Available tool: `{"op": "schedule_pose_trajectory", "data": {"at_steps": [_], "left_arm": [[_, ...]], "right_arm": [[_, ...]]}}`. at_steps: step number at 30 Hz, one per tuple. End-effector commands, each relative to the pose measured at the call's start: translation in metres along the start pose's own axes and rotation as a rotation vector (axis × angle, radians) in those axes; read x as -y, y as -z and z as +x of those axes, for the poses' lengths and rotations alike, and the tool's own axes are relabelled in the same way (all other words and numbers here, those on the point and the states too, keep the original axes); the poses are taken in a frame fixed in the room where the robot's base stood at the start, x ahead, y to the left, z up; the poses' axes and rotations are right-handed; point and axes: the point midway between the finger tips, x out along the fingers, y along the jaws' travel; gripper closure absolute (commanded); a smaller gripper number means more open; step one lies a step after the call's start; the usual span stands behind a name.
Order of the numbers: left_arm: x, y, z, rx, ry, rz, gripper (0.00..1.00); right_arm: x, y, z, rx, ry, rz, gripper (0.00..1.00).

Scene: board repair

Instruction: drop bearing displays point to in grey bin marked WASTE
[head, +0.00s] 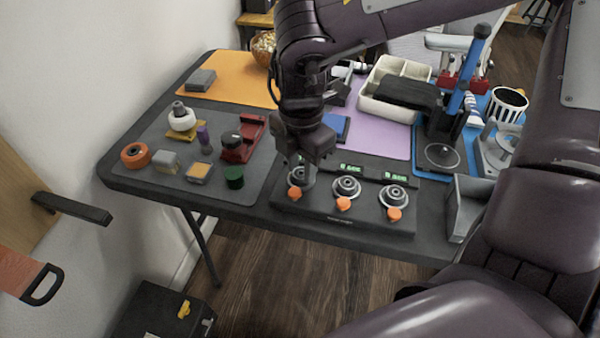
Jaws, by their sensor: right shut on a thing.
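A dark test unit (335,221) stands at the table's front edge with three round metal bearings in a row, an orange knob before each. The middle bearing (347,187) and right bearing (394,196) sit in their places. Small green displays (350,167) lie behind them; their readings are too small to tell, and the left one is hidden by my gripper. My right gripper (303,172) points down at the left bearing (295,179), shut on it as far as I can see; its fingers partly cover it. A grey bin (463,213) stands right of the unit; no marking is readable. My left gripper is out of view.
A grey mat (150,181) at left holds several small parts. A cream divided tray (372,108), a blue-handled stand (462,90) and a striped cup (507,105) stand behind and right. My right arm spans the space above the table.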

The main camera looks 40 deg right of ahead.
Motion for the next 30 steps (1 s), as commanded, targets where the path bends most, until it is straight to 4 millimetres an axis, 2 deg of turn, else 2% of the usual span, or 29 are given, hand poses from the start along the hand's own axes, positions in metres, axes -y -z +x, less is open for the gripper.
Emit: {"op": "schedule_pose_trajectory", "data": {"at_steps": [8,30], "left_arm": [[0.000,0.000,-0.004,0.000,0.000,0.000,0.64],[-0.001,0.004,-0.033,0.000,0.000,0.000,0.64]], "right_arm": [[0.000,0.000,-0.005,0.000,-0.001,0.000,0.83],[0.000,0.000,-0.049,0.001,-0.001,0.000,0.83]]}}
